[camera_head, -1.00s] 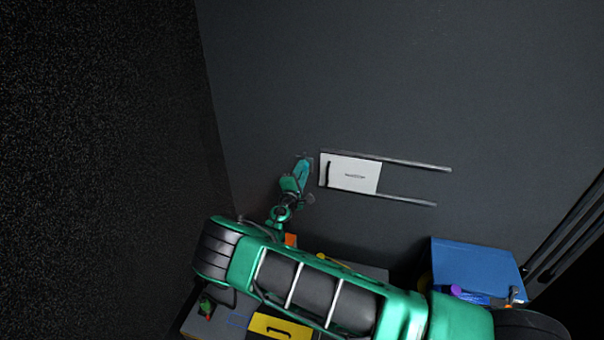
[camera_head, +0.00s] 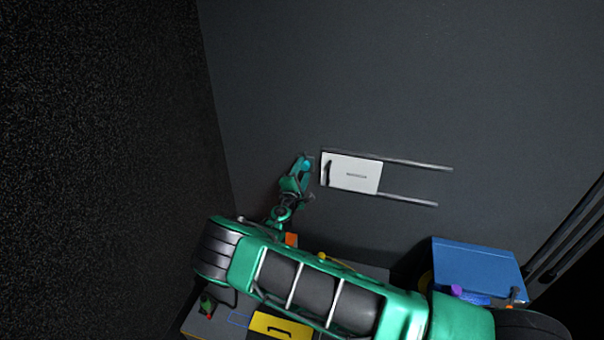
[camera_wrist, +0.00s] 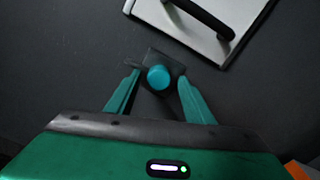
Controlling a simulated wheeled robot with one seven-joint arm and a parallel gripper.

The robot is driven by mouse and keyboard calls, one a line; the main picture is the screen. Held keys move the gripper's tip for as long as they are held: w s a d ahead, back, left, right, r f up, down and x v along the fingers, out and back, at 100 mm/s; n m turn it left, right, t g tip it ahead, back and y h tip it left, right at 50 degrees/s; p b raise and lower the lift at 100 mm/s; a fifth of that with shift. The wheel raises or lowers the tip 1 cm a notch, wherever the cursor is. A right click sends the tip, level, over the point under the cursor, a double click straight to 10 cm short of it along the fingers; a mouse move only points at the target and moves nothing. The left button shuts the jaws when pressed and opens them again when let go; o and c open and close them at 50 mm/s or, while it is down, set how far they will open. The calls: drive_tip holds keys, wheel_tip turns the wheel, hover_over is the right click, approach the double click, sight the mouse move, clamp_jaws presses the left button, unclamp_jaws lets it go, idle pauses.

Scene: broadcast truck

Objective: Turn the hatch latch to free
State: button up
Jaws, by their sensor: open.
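A round teal knob (camera_wrist: 159,78) on a small dark square plate looks like the hatch latch; its turn position cannot be read. In the wrist view my gripper (camera_wrist: 158,76) is open, with one finger on each side of the knob and small gaps showing. In the head view my gripper (camera_head: 304,172) is at the wall, just left of the white hatch panel (camera_head: 363,178), and partly covers the knob. The panel has a black handle (camera_head: 328,173) near its left edge, also seen large in the wrist view (camera_wrist: 201,17).
Two metal rails (camera_head: 415,164) run right from the panel along the grey wall. The wall above is bare.

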drive_tip(key=v, duration=1)
drive_tip(key=shift+s+a, duration=0.15)
drive_tip(key=shift+s, duration=0.25)
drive_tip(key=s+d+r+m+g+h, duration=0.15)
drive_tip(key=d+r+m+g, duration=0.3)
drive_tip(key=d, duration=0.65)
drive_tip(key=d+r+m+g+h, duration=0.3)
drive_tip(key=d+m+g, duration=0.15)
drive_tip(key=d, duration=0.55)
drive_tip(key=s+d+r+m+g+y, duration=0.1)
drive_tip(key=s+d+r+m+g, duration=0.25)
drive_tip(key=s+d, duration=0.3)
drive_tip(key=s+d+r+m+g+y, duration=0.1)
drive_tip(key=s+d+r+m+g, duration=0.1)
drive_tip(key=s+d+m, duration=0.45)
drive_tip(key=s+d+r+m+g+y, duration=0.1)
drive_tip(key=s+d+r+y, duration=0.2)
drive_tip(key=s, duration=0.5)
drive_tip(key=s+d+r+m+g+y, duration=0.1)
drive_tip(key=s+d+r+g+y, duration=0.1)
drive_tip(key=s+d+r, duration=0.45)
drive_tip(key=s+a+r+m+y, duration=0.1)
drive_tip(key=s+a+r+y, duration=0.1)
drive_tip(key=s, duration=0.8)
drive_tip(key=s+a+r+m+y, duration=0.2)
drive_tip(key=s+a, duration=0.2)
drive_tip(key=s, duration=0.6)
drive_tip(key=shift+a+t, duration=0.3)
drive_tip(key=shift+t, duration=0.05)
drive_tip(key=shift+s, duration=0.1)
